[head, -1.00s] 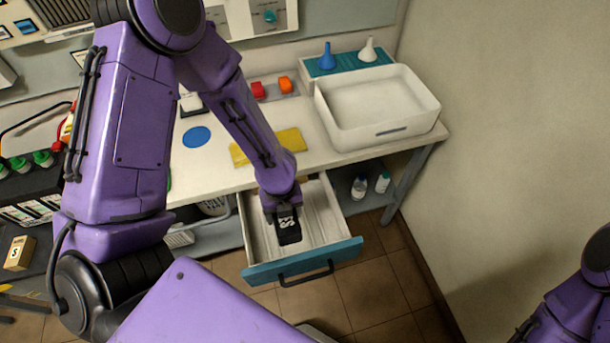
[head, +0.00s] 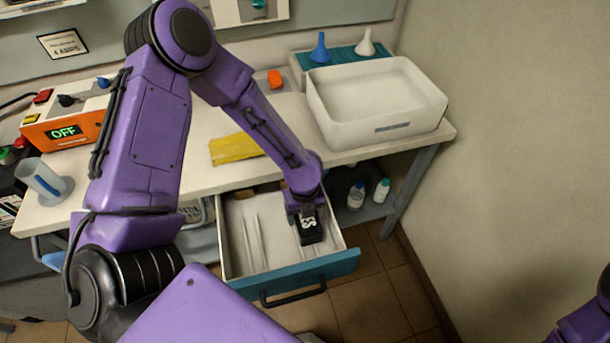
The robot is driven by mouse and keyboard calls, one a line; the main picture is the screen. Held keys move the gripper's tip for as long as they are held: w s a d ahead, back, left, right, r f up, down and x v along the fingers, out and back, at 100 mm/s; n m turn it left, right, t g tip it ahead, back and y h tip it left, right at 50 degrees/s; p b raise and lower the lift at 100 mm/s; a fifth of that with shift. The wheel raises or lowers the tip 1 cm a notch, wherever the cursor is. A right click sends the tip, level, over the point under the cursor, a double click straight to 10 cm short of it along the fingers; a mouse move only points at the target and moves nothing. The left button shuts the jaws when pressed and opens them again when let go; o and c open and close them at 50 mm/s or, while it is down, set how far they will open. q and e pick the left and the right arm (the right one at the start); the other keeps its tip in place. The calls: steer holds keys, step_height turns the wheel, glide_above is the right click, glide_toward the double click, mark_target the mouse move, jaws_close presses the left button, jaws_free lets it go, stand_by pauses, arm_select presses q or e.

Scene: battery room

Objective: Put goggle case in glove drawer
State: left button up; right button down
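The open drawer (head: 239,262) has a teal front and sticks out under the workbench. The goggle case (head: 309,231) is a small black box with a white mark on top. It is in the right part of the drawer opening; I cannot tell if it touches the drawer floor. My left gripper (head: 305,214) points down over the drawer and appears shut on the case, its fingertips partly hidden. My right arm shows only at the lower right edge, and its gripper is out of view.
A white basin (head: 376,131) stands at the bench's right end, beside blue and white funnels. A yellow cloth (head: 235,149) lies behind the drawer. An orange unit (head: 68,129) reading OFF stands on the left. Bottles (head: 356,195) sit below the bench. A wall bounds the right.

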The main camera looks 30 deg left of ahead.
arm_select(q)
steer(key=shift+s+r, duration=0.15)
steer(key=shift+r, duration=0.1)
steer(key=shift+s+r, duration=0.1)
steer(key=shift+s, duration=0.3)
steer(key=shift+w+f, duration=0.25)
steer(key=shift+f, duration=0.4)
steer(key=shift+s, duration=0.1)
steer(key=o, duration=1.3)
steer(key=shift+r, duration=0.1)
step_height(320, 180, up, 13)
steer(key=p, duration=0.1)
